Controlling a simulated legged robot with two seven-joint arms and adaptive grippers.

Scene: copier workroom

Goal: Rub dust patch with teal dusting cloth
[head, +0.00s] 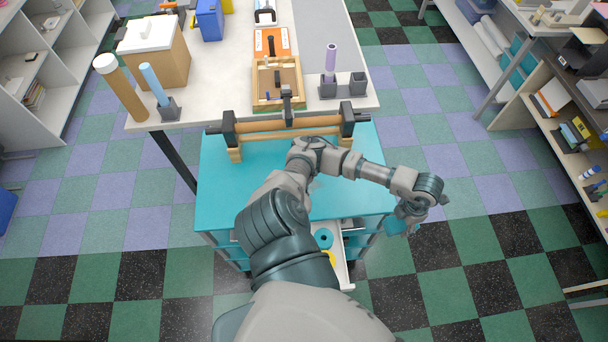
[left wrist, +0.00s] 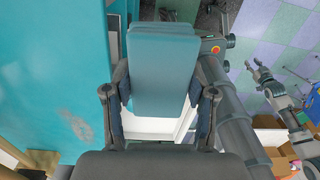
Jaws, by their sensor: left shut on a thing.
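The teal dusting cloth (left wrist: 162,75) is a flat teal pad held between the fingers of my left gripper (left wrist: 162,98) in the left wrist view. In the head view my left gripper (head: 410,211) is at the right of the teal cabinet top (head: 225,185), past its edge, with a bit of the cloth (head: 397,226) showing below it. The dust patch (left wrist: 78,123) is a pale greyish smudge on the teal top, left of the cloth and apart from it. In the head view my arm covers much of that top. My right gripper (left wrist: 264,82) appears with spread, empty fingers in the left wrist view.
A wooden roller frame (head: 285,125) stands at the back of the teal top. A drawer (head: 342,268) is pulled out below, holding a teal ring (head: 323,238). The white table (head: 215,95) beyond carries boxes and tubes. Floor to the right is open.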

